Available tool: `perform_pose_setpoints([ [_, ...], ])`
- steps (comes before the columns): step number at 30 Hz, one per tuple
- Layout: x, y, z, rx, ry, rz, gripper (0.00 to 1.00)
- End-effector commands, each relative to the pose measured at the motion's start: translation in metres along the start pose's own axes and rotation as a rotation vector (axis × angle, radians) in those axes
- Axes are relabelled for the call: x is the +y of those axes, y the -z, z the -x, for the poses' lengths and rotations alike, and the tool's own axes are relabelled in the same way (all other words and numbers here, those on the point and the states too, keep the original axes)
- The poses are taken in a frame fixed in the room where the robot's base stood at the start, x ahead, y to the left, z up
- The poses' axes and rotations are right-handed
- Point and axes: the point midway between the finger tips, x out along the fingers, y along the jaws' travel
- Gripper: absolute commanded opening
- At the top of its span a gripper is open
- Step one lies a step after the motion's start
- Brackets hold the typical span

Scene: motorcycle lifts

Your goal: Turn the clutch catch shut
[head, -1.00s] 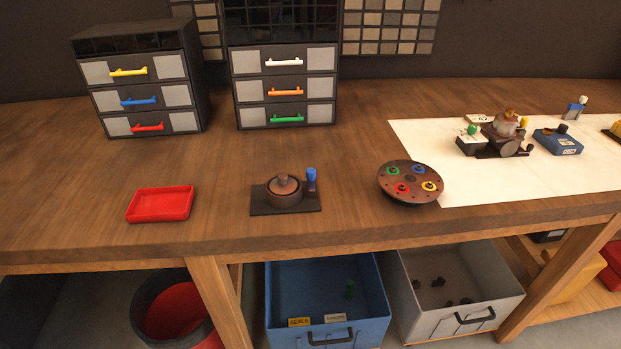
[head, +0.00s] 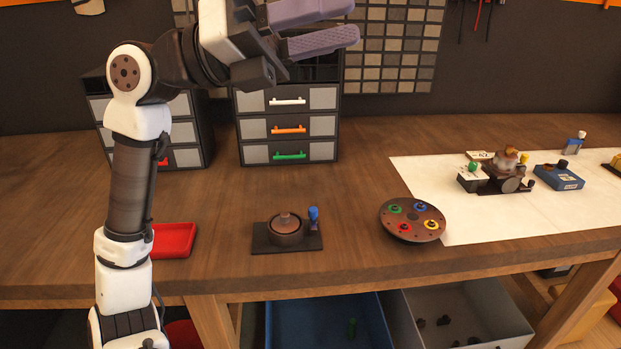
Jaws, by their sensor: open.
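A small brown clutch unit (head: 286,229) sits on a dark flat base (head: 262,243) near the front of the wooden bench. A blue-topped catch (head: 313,217) stands upright at the right of the unit, on the same base. I cannot tell from here how far the catch is turned. My gripper (head: 352,22) is high up at the top of the head view, in front of the drawer cabinet. Its two purple-grey fingers are apart and point right, with nothing between them. It is well above the clutch unit and touches nothing there.
A red tray (head: 174,240) lies left of the unit, partly behind my arm. A round plate with coloured knobs (head: 412,220) is at the right. A white mat (head: 450,185) holds several parts. Drawer cabinets (head: 288,128) stand behind. Bare wood surrounds the clutch base.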

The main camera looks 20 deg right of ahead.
Motion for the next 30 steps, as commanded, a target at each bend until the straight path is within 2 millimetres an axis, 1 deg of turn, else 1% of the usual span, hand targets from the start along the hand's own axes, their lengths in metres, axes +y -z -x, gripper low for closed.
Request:
perform_pose_setpoints([
  [1, 0.036, 0.004, -0.023, 0.108, -0.105, 0.052, 0.41],
  [2, 0.059, 0.008, -0.033, 0.17, -0.174, 0.085, 0.41],
  [3, 0.089, 0.015, -0.043, 0.252, -0.269, 0.128, 0.41],
  [5, 0.132, 0.027, -0.051, 0.371, -0.422, 0.193, 0.41],
  [6, 0.16, 0.036, -0.05, 0.445, -0.53, 0.237, 0.41],
  [7, 0.179, 0.042, -0.048, 0.501, -0.615, 0.27, 0.41],
  [8, 0.197, 0.047, -0.043, 0.552, -0.702, 0.302, 0.41],
  [9, 0.219, 0.053, -0.033, 0.615, -0.821, 0.345, 0.41],
  [11, 0.245, 0.059, -0.013, 0.696, -0.998, 0.405, 0.41],
  [12, 0.257, 0.061, 0.002, 0.74, -1.111, 0.441, 0.41],
  [15, 0.273, 0.06, 0.038, 0.815, -1.358, 0.523, 0.41],
  [18, 0.277, 0.056, 0.065, 0.851, -1.53, 0.58, 0.41],
  [19, 0.277, 0.055, 0.071, 0.856, -1.566, 0.592, 0.41],
  [21, 0.276, 0.053, 0.08, 0.864, -1.62, 0.61, 0.41],
  [25, 0.28, 0.057, 0.086, 0.87, -1.648, 0.621, 0.41],
  [30, 0.295, 0.078, 0.092, 0.872, -1.64, 0.622, 0.41],
])
